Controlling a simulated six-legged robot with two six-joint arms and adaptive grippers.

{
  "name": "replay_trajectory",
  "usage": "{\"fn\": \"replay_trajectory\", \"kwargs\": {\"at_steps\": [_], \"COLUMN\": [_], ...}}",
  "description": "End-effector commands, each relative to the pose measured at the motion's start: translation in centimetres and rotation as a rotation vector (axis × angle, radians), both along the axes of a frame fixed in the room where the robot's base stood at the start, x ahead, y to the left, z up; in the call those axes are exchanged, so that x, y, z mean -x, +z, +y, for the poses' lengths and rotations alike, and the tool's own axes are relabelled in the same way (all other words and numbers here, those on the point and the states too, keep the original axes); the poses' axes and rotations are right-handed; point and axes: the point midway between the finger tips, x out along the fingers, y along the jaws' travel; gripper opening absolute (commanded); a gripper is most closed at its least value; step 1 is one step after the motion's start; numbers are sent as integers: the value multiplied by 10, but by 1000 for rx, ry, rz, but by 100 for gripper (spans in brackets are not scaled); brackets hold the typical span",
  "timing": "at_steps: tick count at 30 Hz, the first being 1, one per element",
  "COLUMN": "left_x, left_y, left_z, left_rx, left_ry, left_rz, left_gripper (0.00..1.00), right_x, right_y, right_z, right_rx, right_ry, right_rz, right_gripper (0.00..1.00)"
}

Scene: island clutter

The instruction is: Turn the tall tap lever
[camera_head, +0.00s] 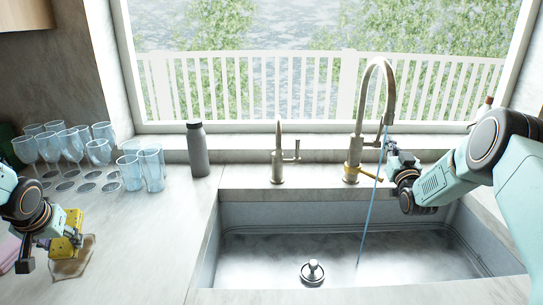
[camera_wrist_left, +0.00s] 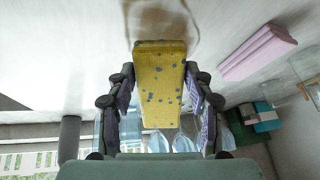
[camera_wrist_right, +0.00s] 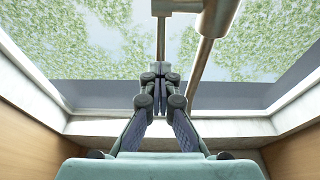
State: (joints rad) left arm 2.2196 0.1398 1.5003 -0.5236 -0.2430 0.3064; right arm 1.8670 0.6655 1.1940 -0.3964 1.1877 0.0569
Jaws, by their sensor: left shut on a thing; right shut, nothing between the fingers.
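The tall tap (camera_head: 388,85) stands behind the sink, with a high curved neck. Its brass-coloured lever (camera_head: 370,174) sticks out low on the right side. A thin blue stream (camera_head: 368,210) runs from the spout into the sink. My right gripper (camera_head: 390,148) is shut and empty, close to the spout and above the lever; I cannot tell whether it touches. In the right wrist view its fingertips (camera_wrist_right: 160,72) lie just below the spout (camera_wrist_right: 161,38). My left gripper (camera_head: 66,236) is shut on a yellow sponge (camera_wrist_left: 160,85) with blue spots, over the left counter.
A smaller tap (camera_head: 278,155) and a grey bottle (camera_head: 197,150) stand left of the tall tap. Several glasses (camera_head: 152,168) fill the back left counter. A brown stain (camera_head: 72,268) lies by the sponge. A drain plug (camera_head: 312,271) sits in the sink (camera_head: 255,255).

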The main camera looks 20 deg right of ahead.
Motion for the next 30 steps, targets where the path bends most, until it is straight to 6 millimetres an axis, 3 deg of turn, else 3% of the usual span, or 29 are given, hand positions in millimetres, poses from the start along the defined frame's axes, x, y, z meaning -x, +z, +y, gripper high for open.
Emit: {"fn": "replay_trajectory", "kwargs": {"at_steps": [3,17,30], "left_x": [0,0,0], "left_y": [0,0,0], "left_z": [0,0,0], "left_rx": [0,0,0], "left_ry": [0,0,0], "left_rz": [0,0,0], "left_gripper": [21,21,21], "right_x": [-2,-5,-18], "right_y": [8,12,28], "right_z": [-1,-1,-5], "right_rx": [-22,-35,-104], "right_ry": [0,0,2], "right_rz": [58,110,327], "right_gripper": [0,0,0]}}
